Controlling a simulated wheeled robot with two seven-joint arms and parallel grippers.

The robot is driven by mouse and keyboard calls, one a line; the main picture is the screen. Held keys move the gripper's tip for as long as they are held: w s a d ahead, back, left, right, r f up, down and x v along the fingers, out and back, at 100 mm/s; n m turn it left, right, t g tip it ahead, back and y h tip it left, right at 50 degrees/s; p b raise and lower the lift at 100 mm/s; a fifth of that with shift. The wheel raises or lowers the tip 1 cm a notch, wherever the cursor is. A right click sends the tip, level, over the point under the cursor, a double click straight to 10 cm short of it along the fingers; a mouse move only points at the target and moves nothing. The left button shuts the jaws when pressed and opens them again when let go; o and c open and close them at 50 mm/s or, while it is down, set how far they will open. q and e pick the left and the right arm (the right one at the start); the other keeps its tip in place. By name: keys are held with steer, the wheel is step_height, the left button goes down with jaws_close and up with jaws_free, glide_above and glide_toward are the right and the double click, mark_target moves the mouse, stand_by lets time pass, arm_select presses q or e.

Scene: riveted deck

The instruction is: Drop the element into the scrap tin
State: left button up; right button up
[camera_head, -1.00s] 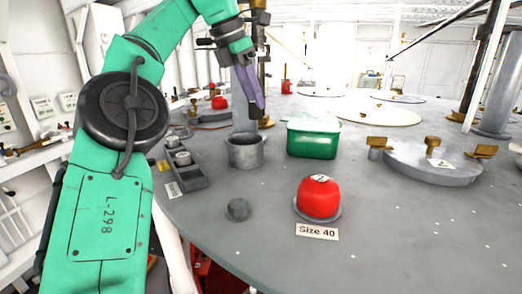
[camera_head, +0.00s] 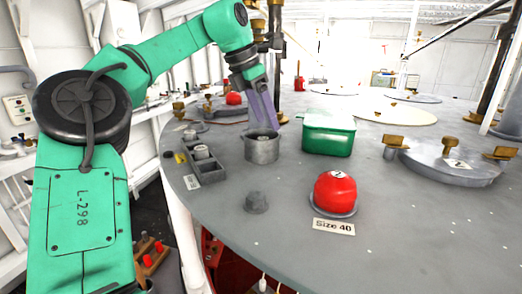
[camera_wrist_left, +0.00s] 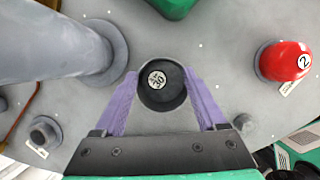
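The scrap tin (camera_head: 262,151) is an open grey cylinder standing on the round deck table in front of a post. My left gripper (camera_head: 265,126) points down at its mouth, with purple fingertips just above the rim. In the left wrist view the fingers (camera_wrist_left: 162,80) stand apart on both sides of a dark round shape. The element (camera_wrist_left: 157,80), black with a white label reading about 30, lies there, low in the tin's mouth. In the head view only a dark patch shows at the rim. My right gripper is out of view.
A green box (camera_head: 328,134) stands right of the tin. A red cap (camera_head: 335,192) marked Size 40 and a grey knob (camera_head: 256,202) sit nearer. A grey tray (camera_head: 203,162) is at the left. A large lid (camera_head: 450,160) with brass clamps is at the right.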

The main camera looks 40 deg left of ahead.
arm_select(q)
steer(key=shift+w, duration=0.1)
steer(key=shift+r, duration=0.25)
steer(key=v, duration=0.7)
steer(key=shift+f, duration=0.1)
